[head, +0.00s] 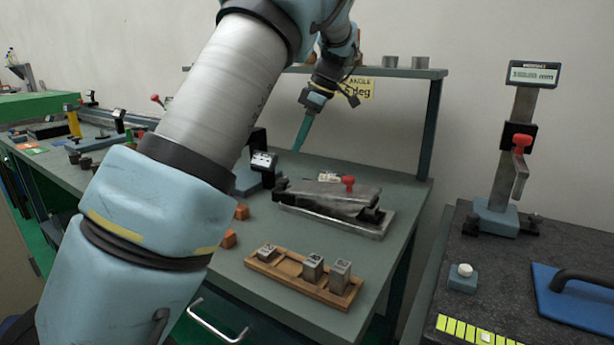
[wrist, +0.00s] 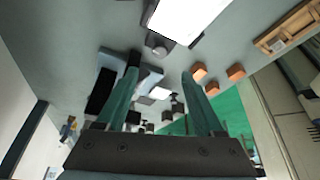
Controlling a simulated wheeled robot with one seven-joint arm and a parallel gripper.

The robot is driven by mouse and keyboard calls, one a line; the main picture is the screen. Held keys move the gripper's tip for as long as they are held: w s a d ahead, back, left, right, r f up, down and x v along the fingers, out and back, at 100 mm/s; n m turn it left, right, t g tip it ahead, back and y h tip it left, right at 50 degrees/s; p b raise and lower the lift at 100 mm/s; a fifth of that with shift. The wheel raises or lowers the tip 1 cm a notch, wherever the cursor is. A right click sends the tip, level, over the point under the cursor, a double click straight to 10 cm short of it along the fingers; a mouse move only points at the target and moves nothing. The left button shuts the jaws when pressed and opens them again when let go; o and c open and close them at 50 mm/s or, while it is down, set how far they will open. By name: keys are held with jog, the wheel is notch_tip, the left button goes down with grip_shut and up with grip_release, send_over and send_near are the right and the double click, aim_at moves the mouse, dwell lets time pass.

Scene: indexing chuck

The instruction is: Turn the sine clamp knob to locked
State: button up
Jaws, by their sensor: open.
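The sine plate (head: 330,198) is a grey metal plate on a base on the bench, with a red knob (head: 349,183) on its top near the middle. I take this red knob to be the clamp knob; its locked or unlocked marking is too small to read. My gripper (head: 299,147) points down with teal fingers, left of and above the plate, apart from the knob. In the wrist view my gripper (wrist: 160,68) has its two fingers spread with nothing held between them. The red knob does not show in the wrist view.
A wooden tray (head: 262,268) with metal blocks sits at the bench front. Orange blocks (head: 228,239) lie left of it. A small device with a display (head: 263,161) stands left of the plate. A shelf (head: 400,72) runs behind. A gauge stand (head: 497,219) stands on the dark table at right.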

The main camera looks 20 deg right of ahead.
aim_at(284, 179)
jog(key=p+x, duration=0.1)
jog(key=x, duration=0.9)
jog(key=shift+w+f, duration=0.1)
jog(key=shift+f, duration=0.2)
grip_shut()
